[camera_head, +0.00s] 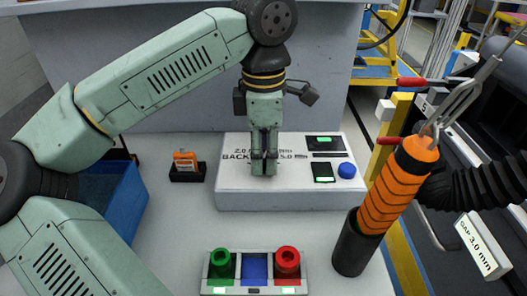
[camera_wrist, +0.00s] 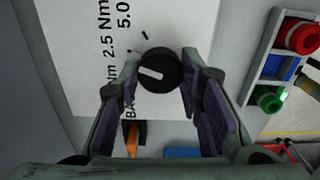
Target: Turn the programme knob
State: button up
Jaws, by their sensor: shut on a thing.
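The programme knob (camera_wrist: 160,70) is a round black knob with a white pointer line, on the printed top of a white module (camera_head: 230,200). In the wrist view its pointer lies almost sideways, towards the left, and a short black tick shows just above the knob. My gripper (camera_head: 264,163) points straight down onto the module. In the wrist view its two fingertips (camera_wrist: 160,64) are on either side of the knob, shut on it. In the head view my fingers hide the knob. The full scale print is partly covered.
The module also has a blue button (camera_head: 346,170) and two small screens. In front is a panel with a green button (camera_head: 220,262) and a red button (camera_head: 287,260). An orange-handled tool (camera_head: 398,185) stands in a black holder at right. A blue bin (camera_head: 120,200) is at left.

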aim_at(264, 158)
jog(key=o, duration=1.2)
jog(key=shift+r, duration=0.1)
notch_tip(264, 158, up, 12)
jog(key=shift+f, duration=0.1)
